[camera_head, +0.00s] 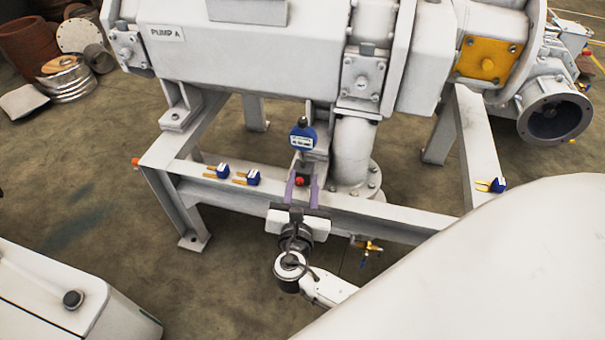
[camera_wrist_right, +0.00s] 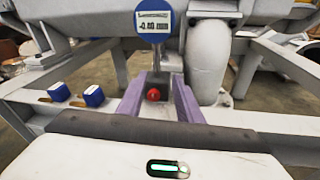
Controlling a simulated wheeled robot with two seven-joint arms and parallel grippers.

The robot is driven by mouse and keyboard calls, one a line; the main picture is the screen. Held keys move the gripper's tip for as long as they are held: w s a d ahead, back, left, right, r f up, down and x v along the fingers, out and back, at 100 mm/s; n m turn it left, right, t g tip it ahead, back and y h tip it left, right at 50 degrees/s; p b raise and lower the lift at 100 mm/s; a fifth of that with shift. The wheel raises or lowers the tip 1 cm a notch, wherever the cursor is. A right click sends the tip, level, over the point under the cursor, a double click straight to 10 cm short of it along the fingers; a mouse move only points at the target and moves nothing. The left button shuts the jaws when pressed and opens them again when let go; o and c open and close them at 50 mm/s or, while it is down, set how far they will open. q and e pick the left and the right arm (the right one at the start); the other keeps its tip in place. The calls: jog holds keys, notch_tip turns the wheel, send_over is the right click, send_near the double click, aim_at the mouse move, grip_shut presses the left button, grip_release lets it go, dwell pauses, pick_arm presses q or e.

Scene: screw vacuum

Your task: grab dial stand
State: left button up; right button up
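The dial stand has a round blue dial gauge (camera_head: 302,138) with a white display, on a thin post above a dark block base with a red knob (camera_head: 299,181). It stands upright on the pale frame beam below the pump, and it also shows in the right wrist view (camera_wrist_right: 154,22). My right gripper (camera_head: 302,190) reaches in from the front with its two purple fingers apart, one on each side of the base. In the right wrist view the gripper (camera_wrist_right: 158,95) appears open, with narrow gaps beside the base. My left gripper is not in view.
A pale vertical pipe (camera_head: 353,155) stands close right of the dial stand. The pump body (camera_head: 270,55) overhangs behind.

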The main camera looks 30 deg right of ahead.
aim_at(302, 156)
jog(key=shift+w+d+r+n+t+h+b, duration=0.1)
jog(key=shift+w+r+n+t+h+b, duration=0.25)
jog(key=shift+w+r+n+t+h, duration=0.35)
jog(key=x, duration=0.3)
jog(key=b+x, duration=0.1)
jog(key=shift+w+d+r, duration=0.15)
jog(key=shift+w+r, duration=0.1)
jog(key=x, duration=0.2)
jog(key=b+x, duration=0.1)
jog(key=x, duration=0.2)
jog(key=shift+w+d+r+b, duration=0.2)
jog(key=shift+d+r+b, duration=0.05)
jog(key=shift+d+b, duration=0.1)
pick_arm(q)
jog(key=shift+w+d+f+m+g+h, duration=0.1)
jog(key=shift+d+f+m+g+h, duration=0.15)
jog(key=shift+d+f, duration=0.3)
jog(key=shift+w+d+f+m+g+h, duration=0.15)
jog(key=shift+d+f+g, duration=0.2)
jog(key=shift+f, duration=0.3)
pick_arm(e)
grip_shut()
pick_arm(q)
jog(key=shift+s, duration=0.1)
pick_arm(e)
jog(key=shift+r, duration=0.15)
